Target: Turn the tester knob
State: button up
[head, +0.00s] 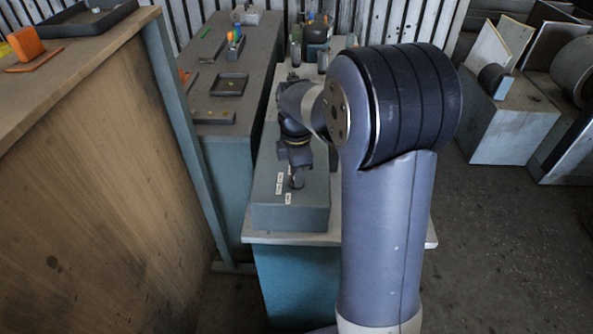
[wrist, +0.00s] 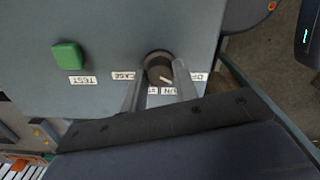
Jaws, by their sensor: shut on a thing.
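The tester is a grey box (head: 290,217) on a bench in the head view. Its face (wrist: 100,30) fills much of the wrist view. The dark round tester knob (wrist: 158,62) sits between my two fingers, with a short white mark toward the lower right. White labels surround it; CASE is readable on its left, and others are partly covered by my fingers. My gripper (wrist: 160,72) is shut on the knob. In the head view my gripper (head: 297,181) reaches down to the box top, and the knob cannot be made out there.
A green square button (wrist: 67,56) labelled TEST lies left of the knob. Bottles and small items (head: 316,35) stand farther back on the bench. A second bench (head: 215,95) with trays (head: 230,84) is to the left. A wooden counter (head: 90,150) is nearer left. Floor shows at right.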

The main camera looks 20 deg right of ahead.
jog(key=shift+n, duration=0.6)
jog(key=o, duration=1)
notch_tip(320, 180, up, 11)
jog(key=shift+f+b, duration=0.1)
jog(key=shift+b, duration=0.35)
notch_tip(320, 180, down, 11)
jog(key=shift+r+p, duration=0.1)
jog(key=shift+p, duration=0.35)
